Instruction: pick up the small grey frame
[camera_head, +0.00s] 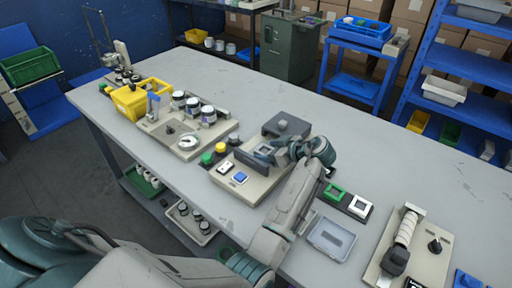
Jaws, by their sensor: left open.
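A small grey frame (263,149), a pale square outline with a dark middle, seems to sit beside the grey block at the middle of the bench. My left gripper (274,150) reaches over it from the right, with its fingertips close to it. The gripper is open; I cannot tell whether the fingers touch the frame, as they partly hide it. My right gripper is not in view.
A beige panel (247,188) with a blue button lies just in front. A green frame (334,192) and a white frame (360,207) sit on a dark base to the right. A clear tray (331,240) is nearer.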

